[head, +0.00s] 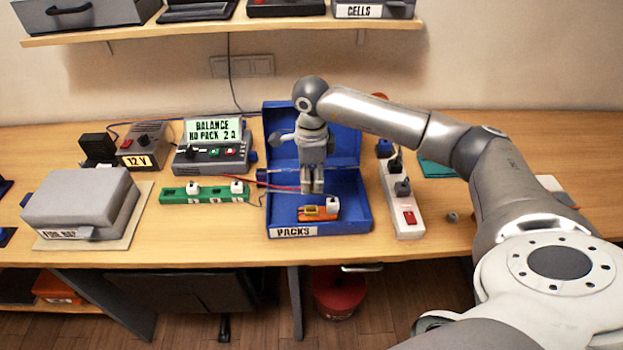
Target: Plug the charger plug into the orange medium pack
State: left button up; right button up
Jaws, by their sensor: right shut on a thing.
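The orange medium pack (312,213) lies in the open blue box labelled PACKS (352,221), near its front wall. A small white block (333,204) sits at the pack's right end. My right gripper (313,188) points down into the box, just behind and above the pack. It is shut on the charger plug, which is mostly hidden by the fingers. Red and dark leads (283,187) run from the charger side to the fingers. The charger (213,157), its screen reading BALANCE NO PACK, stands left of the box. I cannot tell if plug and pack touch. My left gripper is not in view.
A green connector strip (178,196) lies left of the box. A white power strip (406,218) with plugs stands close to its right. A 12 V supply (144,148) and a grey case (80,203) are further left. The box's raised lid is behind my gripper.

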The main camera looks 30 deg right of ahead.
jog(key=shift+s+b, duration=0.1)
jog(key=shift+b, duration=0.2)
jog(key=shift+f+b, duration=0.45)
jog(key=shift+f, duration=0.2)
jog(key=shift+f+b, duration=1.8)
jog(key=shift+f, duration=0.45)
jog(key=shift+b, duration=0.45)
jog(key=shift+f+b, duration=1.1)
jog(key=shift+f, duration=0.25)
jog(key=o, duration=1.1)
